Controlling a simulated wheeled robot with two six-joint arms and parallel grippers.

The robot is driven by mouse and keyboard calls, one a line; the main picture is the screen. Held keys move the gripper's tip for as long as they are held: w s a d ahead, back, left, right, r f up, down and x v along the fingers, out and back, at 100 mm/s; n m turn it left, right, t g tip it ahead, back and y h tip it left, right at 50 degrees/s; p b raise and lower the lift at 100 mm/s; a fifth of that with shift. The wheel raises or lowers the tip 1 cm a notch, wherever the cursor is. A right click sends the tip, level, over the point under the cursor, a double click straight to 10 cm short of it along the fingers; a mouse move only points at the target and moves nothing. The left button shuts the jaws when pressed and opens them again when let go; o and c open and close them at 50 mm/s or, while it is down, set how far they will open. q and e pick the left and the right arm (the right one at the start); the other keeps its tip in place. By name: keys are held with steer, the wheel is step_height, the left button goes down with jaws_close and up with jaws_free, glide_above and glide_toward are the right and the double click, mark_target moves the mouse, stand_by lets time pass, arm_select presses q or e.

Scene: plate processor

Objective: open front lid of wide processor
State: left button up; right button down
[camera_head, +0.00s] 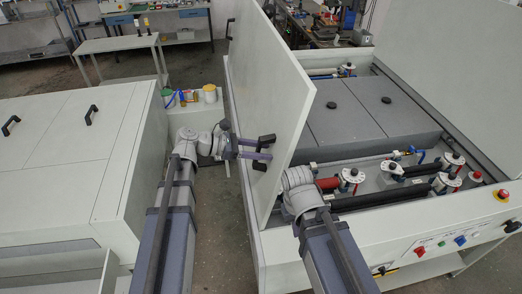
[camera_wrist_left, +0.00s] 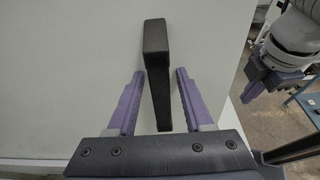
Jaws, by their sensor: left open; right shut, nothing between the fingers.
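The wide processor (camera_head: 285,240) stands at the right. Its front lid (camera_head: 270,75) is a large white panel that stands raised and steeply tilted, with its broad face toward my left arm. My left gripper (camera_head: 262,148) is open at this face. My right gripper (camera_wrist_left: 248,95) is shut and empty beyond the panel's edge in the left wrist view. In the head view the lid hides its fingers.
A second black handle (camera_head: 229,28) is at the lid's far edge. Inside the processor are grey covers (camera_head: 350,110), rollers and valves. A white cabinet (camera_head: 70,150) with black handles stands at the left, with a narrow floor gap between. A workbench (camera_head: 160,25) stands behind.

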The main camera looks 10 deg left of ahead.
arm_select(q)
steer(key=shift+s+a+r, duration=0.1)
steer(key=shift+a+r, duration=0.1)
steer(key=shift+a, duration=0.15)
steer(key=p+v, duration=0.2)
steer(key=v, duration=0.5)
steer(key=shift+p, duration=0.3)
steer(key=shift+a, duration=0.15)
steer(key=s+a, duration=0.2)
steer(key=a, duration=0.6)
steer(key=shift+s+a+r, duration=0.15)
steer(key=shift+s+a, duration=0.05)
steer(key=shift+a, duration=0.05)
stand_by(0.7)
